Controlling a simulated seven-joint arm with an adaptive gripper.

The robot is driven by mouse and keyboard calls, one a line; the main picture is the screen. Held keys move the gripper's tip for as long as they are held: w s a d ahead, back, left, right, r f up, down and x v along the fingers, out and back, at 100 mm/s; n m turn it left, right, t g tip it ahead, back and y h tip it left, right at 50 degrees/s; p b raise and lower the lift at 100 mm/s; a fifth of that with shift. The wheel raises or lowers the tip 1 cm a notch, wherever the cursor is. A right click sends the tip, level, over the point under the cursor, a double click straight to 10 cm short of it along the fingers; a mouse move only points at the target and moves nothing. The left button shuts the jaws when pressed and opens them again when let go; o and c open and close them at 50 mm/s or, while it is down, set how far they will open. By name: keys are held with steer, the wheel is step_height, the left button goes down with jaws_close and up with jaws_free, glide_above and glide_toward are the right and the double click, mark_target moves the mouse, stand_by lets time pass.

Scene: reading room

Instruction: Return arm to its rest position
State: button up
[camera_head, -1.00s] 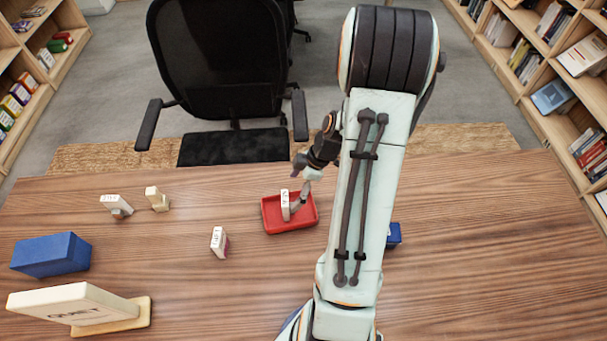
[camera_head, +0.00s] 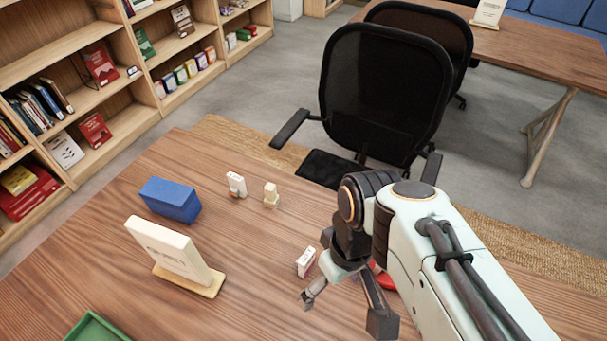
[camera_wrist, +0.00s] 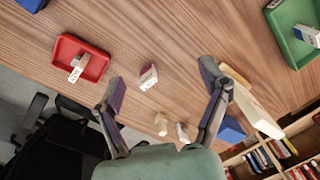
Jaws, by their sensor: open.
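My gripper (camera_head: 345,312) is open and empty above the wooden table (camera_head: 235,265), near its middle. In the wrist view the fingers of my gripper (camera_wrist: 160,80) stand wide apart with a small white box (camera_wrist: 148,76) on the table beyond them. This white box (camera_head: 306,262) shows just left of the gripper in the head view. A red tray (camera_wrist: 68,45) holds another small white-labelled box (camera_wrist: 78,67). In the head view the red tray (camera_head: 383,277) is mostly hidden behind my arm.
A blue box (camera_head: 170,199), a cream sign on a stand (camera_head: 172,250) and two small items (camera_head: 236,184) (camera_head: 271,195) stand on the left. A green tray (camera_head: 95,329) is at the near left edge. A black chair (camera_head: 385,95) stands behind the table.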

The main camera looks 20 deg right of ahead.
steer(key=s, duration=0.1)
steer(key=s+a+m, duration=0.1)
steer(key=s, duration=0.1)
steer(key=shift+s+a+r+m, duration=0.1)
steer(key=shift+a+r+m, duration=0.2)
steer(key=shift+a, duration=0.1)
